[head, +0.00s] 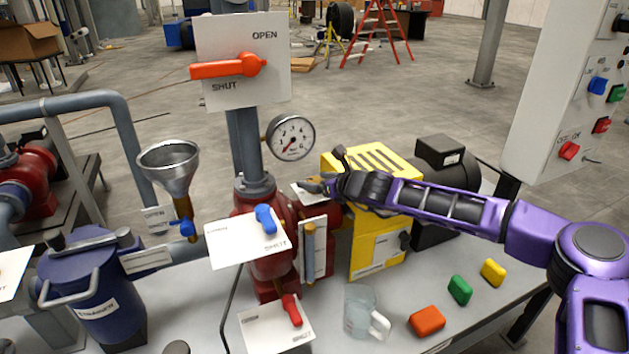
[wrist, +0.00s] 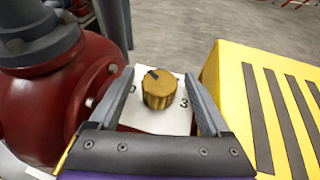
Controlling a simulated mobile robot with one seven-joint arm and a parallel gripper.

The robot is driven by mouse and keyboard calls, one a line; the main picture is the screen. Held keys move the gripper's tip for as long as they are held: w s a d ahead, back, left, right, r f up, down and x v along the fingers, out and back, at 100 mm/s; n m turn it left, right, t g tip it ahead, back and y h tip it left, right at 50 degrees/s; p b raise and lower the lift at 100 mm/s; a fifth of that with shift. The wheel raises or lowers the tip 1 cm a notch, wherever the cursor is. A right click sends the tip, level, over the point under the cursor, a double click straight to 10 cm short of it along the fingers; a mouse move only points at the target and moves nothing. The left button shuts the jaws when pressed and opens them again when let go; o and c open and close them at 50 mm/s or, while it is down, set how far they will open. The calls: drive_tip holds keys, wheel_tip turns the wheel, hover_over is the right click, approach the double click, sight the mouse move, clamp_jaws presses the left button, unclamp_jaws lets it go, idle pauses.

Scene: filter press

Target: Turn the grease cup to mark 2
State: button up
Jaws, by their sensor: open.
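The grease cup (wrist: 158,92) is a ribbed brass knob on a white plate (wrist: 160,124). A black pointer line on its top points to the upper left in the wrist view. The plate shows a 0 left of the knob and a 3 right of it; marks 1 and 2 cannot be made out. My gripper (wrist: 158,76) is open, with one finger on each side of the knob and a visible gap on both sides. In the head view my gripper (head: 318,185) is over the plate between the red pump and the yellow guard, and mostly covers the knob.
The red pump body (wrist: 60,95) is close on the left and the yellow slotted guard (wrist: 270,100) close on the right. A pressure gauge (head: 290,137) stands behind. A clear jug (head: 361,312) and orange (head: 427,320), green and yellow blocks lie on the bench in front.

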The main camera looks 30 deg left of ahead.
drive_tip(key=shift+w+a+f, duration=0.15)
drive_tip(key=shift+a, duration=0.15)
drive_tip(key=shift+c, duration=0.3)
clamp_jaws()
drive_tip(key=shift+m+t+h, duration=0.3)
drive_tip(key=shift+m+t, duration=0.2)
drive_tip(key=m+t+h+b, duration=0.1)
drive_tip(key=m+t+h, duration=0.1)
drive_tip(key=m+t, duration=0.1)
drive_tip(key=shift+a, duration=0.1)
drive_tip(key=m+t+h, duration=0.1)
drive_tip(key=m+h, duration=0.1)
drive_tip(key=m+t+h, duration=0.2)
drive_tip(key=m+h, duration=0.1)
drive_tip(key=shift+m+h, duration=0.3)
drive_tip(key=shift+h, duration=0.1)
